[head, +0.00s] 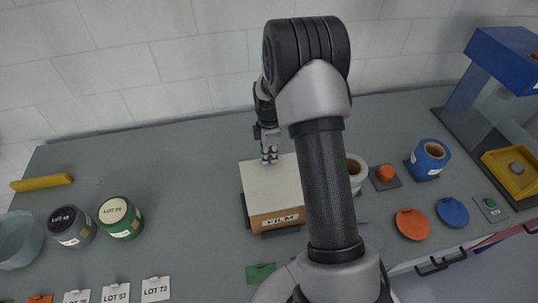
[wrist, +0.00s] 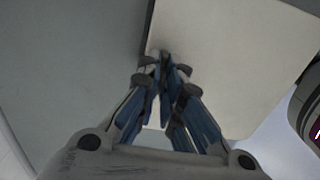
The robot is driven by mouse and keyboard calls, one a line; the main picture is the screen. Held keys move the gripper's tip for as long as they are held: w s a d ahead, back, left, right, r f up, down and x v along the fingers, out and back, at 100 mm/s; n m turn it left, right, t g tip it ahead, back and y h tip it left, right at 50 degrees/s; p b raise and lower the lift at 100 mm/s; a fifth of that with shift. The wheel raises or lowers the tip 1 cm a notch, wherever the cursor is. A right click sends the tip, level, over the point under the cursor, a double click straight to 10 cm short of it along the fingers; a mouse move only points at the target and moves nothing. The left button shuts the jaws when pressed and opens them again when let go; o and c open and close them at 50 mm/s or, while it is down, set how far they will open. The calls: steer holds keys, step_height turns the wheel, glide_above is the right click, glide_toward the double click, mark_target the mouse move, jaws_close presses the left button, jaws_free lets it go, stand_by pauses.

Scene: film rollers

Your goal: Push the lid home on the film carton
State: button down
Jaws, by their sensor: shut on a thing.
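The film carton (head: 260,222) stands on the bench in the middle, with a brown front and a label. Its pale, flat lid (head: 262,186) covers the top; my arm hides part of its right side. The lid also fills the upper right of the wrist view (wrist: 225,70). My gripper (head: 269,158) points down at the lid's back edge. In the wrist view its fingertips (wrist: 165,65) are close together at the lid, near its left edge. The gripper is shut on the lid. I cannot tell how far down the lid sits.
A white roll (head: 355,172), an orange button (head: 386,173) and a blue roll (head: 429,158) stand at right. A blue press (head: 507,58) stands far right.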

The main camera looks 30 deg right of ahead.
steer(key=shift+f+b, duration=0.35)
steer(key=shift+f, duration=0.15)
steer(key=shift+s+f, duration=0.2)
stand_by(0.6)
steer(key=c, duration=1.7)
jaws_free()
steer(key=shift+o, duration=0.2)
steer(key=shift+w, duration=0.1)
steer(key=o, duration=0.6)
steer(key=shift+r, duration=0.1)
steer(key=shift+w+r, duration=0.1)
steer(key=shift+r, duration=0.05)
steer(key=shift+r+p, duration=2.2)
steer(key=shift+r, duration=1.25)
